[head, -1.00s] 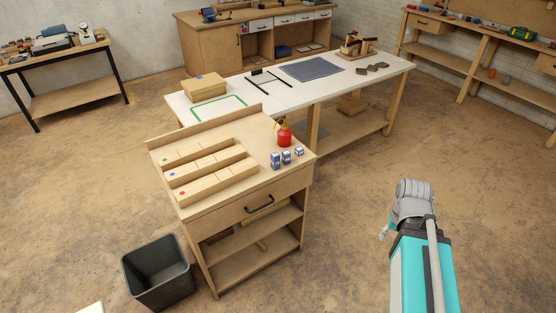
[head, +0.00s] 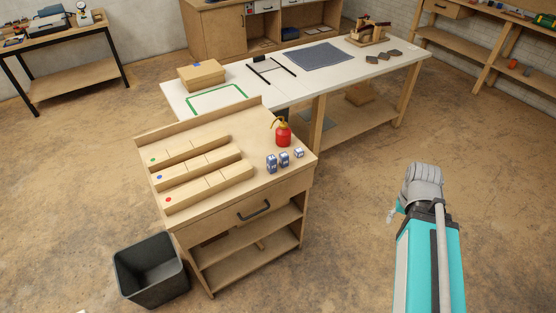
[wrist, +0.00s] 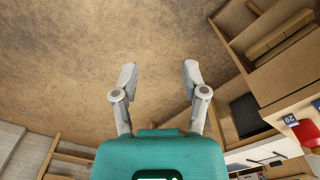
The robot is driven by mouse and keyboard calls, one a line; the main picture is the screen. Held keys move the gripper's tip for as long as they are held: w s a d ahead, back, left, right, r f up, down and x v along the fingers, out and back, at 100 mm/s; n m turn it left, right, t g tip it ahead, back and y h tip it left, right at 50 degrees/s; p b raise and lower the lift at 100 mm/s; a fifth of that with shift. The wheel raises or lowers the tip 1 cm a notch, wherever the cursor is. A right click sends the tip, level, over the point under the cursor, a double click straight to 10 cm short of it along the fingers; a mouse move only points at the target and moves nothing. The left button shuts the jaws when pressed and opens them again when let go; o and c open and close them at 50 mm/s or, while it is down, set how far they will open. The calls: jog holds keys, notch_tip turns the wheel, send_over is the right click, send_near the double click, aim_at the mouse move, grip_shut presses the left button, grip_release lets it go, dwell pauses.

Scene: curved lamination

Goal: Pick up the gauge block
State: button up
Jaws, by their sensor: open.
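Three small blue-and-white blocks stand in a row near the right front of the wooden cabinet top: a left one (head: 271,163), a middle one (head: 284,159) and a smaller right one (head: 299,153). They look like gauge blocks; which one is meant cannot be told. One blue block (wrist: 290,120) shows at the right edge of the wrist view. My gripper (wrist: 159,77) is open and empty, its two grey fingers apart over bare floor. In the head view my arm is right of the cabinet, clear of the blocks, and the fingers are mostly hidden.
A red bottle (head: 283,133) stands just behind the blocks. Three long wooden forms (head: 205,187) lie on the left of the cabinet top (head: 225,138). A black bin (head: 150,268) stands front left. A white-topped workbench (head: 300,90) is behind. Floor at right is clear.

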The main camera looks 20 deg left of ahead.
jog(key=shift+a, duration=0.25)
jog(key=o, duration=0.4)
jog(key=shift+w+a+f, duration=0.1)
jog(key=shift+w+a, duration=0.05)
jog(key=shift+a, duration=0.05)
jog(key=shift+c, duration=0.2)
jog(key=n+t+y+b, duration=0.9)
jog(key=n+y+b, duration=0.15)
jog(key=b, duration=0.25)
send_near(273, 164)
jog(key=v, duration=0.2)
jog(key=shift+w+d+r, duration=0.1)
jog(key=shift+d+r, duration=0.05)
jog(key=shift+r, duration=0.05)
jog(key=shift+w+f, duration=0.1)
jog(key=shift+g, duration=0.3)
jog(key=shift+b+x, duration=1.65)
jog(key=shift+x, duration=2.6)
